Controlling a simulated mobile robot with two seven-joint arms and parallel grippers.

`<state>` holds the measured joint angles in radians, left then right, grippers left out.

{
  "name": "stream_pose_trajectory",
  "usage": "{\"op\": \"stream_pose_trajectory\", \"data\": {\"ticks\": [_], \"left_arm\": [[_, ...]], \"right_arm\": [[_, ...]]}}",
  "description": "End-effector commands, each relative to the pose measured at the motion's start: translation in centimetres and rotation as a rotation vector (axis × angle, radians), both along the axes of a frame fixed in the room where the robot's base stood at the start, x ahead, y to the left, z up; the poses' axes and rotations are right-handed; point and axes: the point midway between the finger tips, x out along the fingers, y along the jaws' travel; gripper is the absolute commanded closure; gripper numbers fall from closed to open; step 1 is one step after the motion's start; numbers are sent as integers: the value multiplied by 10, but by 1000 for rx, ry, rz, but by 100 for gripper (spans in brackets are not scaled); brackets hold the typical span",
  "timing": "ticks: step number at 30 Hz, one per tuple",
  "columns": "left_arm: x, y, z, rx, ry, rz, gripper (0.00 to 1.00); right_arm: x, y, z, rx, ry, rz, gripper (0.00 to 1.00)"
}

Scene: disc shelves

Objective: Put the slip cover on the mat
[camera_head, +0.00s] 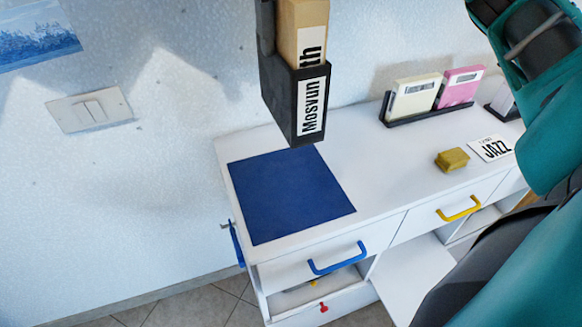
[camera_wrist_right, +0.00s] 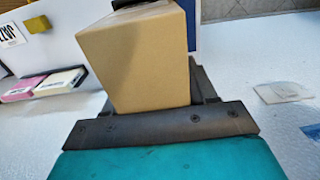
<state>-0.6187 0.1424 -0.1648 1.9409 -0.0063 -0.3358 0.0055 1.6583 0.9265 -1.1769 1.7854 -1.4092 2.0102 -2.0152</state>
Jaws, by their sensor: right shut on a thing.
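The tan box end (camera_wrist_right: 140,60) fills the jaws in the right wrist view. The blue mat (camera_head: 290,195) lies flat and bare on the cabinet top. My left gripper is not in view.
A black rack (camera_head: 415,115) holds a cream case (camera_head: 413,97) and a pink case (camera_head: 460,87). A yellow block (camera_head: 452,159) and a "JAZZ" card (camera_head: 490,148) lie right of the mat. Below are drawers with blue (camera_head: 337,260) and yellow (camera_head: 460,209) handles. A wall stands behind.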

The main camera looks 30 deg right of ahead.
Motion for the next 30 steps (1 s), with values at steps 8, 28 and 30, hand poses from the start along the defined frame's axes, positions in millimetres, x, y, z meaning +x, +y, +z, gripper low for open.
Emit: {"op": "stream_pose_trajectory", "data": {"ticks": [8,28,30], "left_arm": [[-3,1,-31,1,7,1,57],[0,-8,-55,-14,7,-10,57],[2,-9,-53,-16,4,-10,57]], "right_arm": [[-1,0,-69,1,6,1,97],[-1,0,-174,1,3,1,97],[-1,0,-184,1,3,0,97]]}}
